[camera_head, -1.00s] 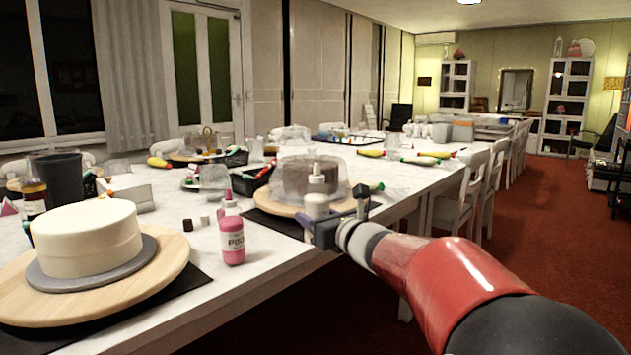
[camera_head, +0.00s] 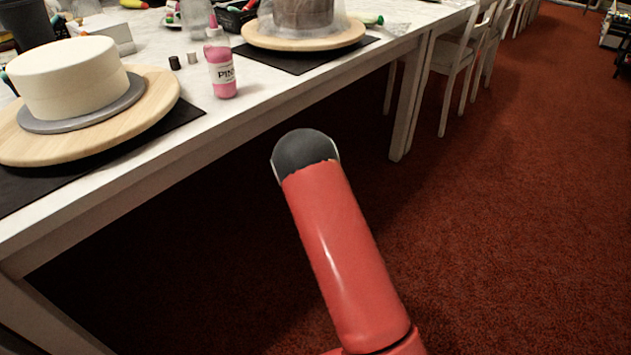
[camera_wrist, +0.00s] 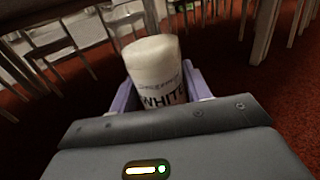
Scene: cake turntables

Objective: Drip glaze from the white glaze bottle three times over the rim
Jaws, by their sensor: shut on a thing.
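The white glaze bottle (camera_wrist: 157,72) is in my gripper (camera_wrist: 160,98), its lettered label partly showing between the two purple fingers in the wrist view. My gripper is shut on it. The floor and chairs lie beyond it there. In the head view my red arm is over the floor in front of the table, and neither gripper nor white bottle shows. A white cake (camera_head: 68,75) sits on a grey board (camera_head: 85,118) on a round wooden turntable (camera_head: 150,100) at the left. Its rim faces up and is clear.
A pink bottle (camera_head: 221,72) stands on the table (camera_head: 215,120) right of the cake. Another turntable (camera_head: 305,38) with a covered cake (camera_head: 303,14) is at the back. White chairs (camera_head: 455,60) stand at the right. The red carpet (camera_head: 500,220) is open.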

